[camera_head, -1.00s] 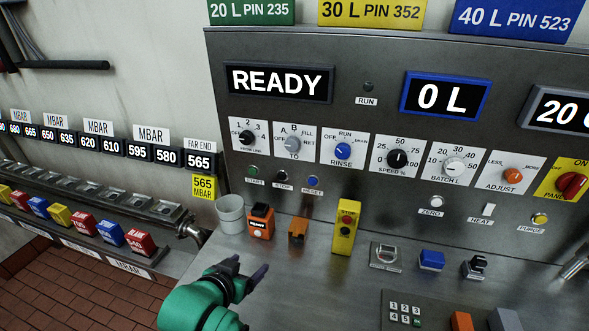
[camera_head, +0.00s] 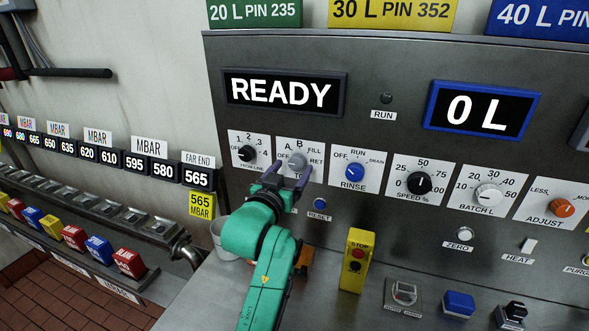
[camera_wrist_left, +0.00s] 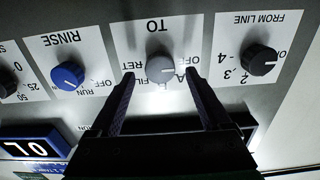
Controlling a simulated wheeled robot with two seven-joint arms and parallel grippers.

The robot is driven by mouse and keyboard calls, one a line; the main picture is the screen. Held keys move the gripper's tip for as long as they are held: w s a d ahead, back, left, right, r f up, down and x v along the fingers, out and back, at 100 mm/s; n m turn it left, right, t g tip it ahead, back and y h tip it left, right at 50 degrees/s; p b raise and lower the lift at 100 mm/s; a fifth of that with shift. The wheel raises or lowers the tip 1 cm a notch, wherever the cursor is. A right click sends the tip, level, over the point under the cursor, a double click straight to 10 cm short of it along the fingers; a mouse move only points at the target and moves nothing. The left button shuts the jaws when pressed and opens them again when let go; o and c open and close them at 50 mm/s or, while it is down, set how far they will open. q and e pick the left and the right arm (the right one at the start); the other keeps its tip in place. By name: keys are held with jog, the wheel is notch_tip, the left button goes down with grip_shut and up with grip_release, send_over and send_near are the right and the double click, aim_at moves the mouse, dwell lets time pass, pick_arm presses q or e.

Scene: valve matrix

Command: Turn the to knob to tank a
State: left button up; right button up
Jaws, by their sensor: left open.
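The TO knob (camera_head: 297,161) is a grey round knob on a white plate marked A, B, FILL and RET. It also shows in the left wrist view (camera_wrist_left: 160,69), upside down. My left gripper (camera_head: 288,174) is open in front of the plate, its dark fingers pointing at the panel. The arm covers the lower part of the plate in the head view. My right gripper is not in view.
The black FROM LINE knob (camera_head: 247,153) is just left and the blue RINSE knob (camera_head: 354,172) just right. A READY display (camera_head: 281,93) is above. A yellow STOP box (camera_head: 356,260) stands on the counter, and a pale cup (camera_head: 226,240) is partly behind my arm.

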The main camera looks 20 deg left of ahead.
aim_at(298, 162)
pick_arm(q)
jog(key=shift+w, duration=0.75)
jog(key=shift+w+d+r, duration=0.1)
jog(key=shift+w+r, duration=0.05)
jog(key=shift+w, duration=0.1)
grip_shut()
